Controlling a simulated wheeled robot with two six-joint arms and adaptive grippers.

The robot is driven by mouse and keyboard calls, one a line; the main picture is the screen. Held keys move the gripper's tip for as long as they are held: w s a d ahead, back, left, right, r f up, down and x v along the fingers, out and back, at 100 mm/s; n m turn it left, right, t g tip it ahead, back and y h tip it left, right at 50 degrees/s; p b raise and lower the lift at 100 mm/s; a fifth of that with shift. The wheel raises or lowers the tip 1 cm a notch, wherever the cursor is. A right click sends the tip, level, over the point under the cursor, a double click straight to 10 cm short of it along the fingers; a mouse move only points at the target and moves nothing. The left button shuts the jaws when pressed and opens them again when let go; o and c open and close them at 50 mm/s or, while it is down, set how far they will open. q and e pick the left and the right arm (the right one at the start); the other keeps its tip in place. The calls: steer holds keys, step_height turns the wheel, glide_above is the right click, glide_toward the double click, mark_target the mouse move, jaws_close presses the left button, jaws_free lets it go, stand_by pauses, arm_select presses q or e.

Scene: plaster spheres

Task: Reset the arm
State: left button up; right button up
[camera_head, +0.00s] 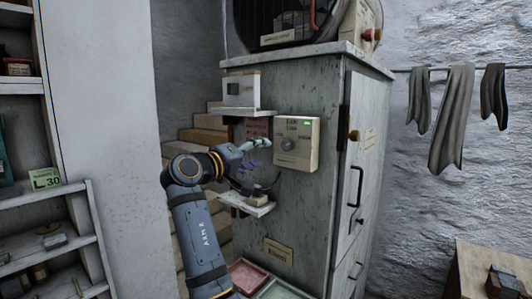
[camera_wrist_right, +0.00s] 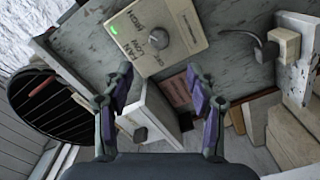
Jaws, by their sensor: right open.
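My right arm (camera_head: 203,235) rises from the bottom of the head view, its forearm upright and its wrist bent to the right. My right gripper (camera_head: 258,165) is in front of the grey cabinet (camera_head: 318,225), left of the control box. In the right wrist view the gripper (camera_wrist_right: 160,85) has its two purple-padded fingers wide apart with nothing between them. The cream control box (camera_head: 297,144) has a round knob and a lit green light; it also shows at the top of the right wrist view (camera_wrist_right: 128,45), beyond the fingertips. My left gripper is not in view.
A small shelf with a white box (camera_head: 240,90) sits above the gripper, and a lower ledge (camera_head: 245,204) sits below it. Trays (camera_head: 250,275) lie below. Shelving (camera_head: 60,243) stands left, cloths (camera_head: 453,115) hang right. Open floor space is not visible.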

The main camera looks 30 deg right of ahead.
stand_by(0.4)
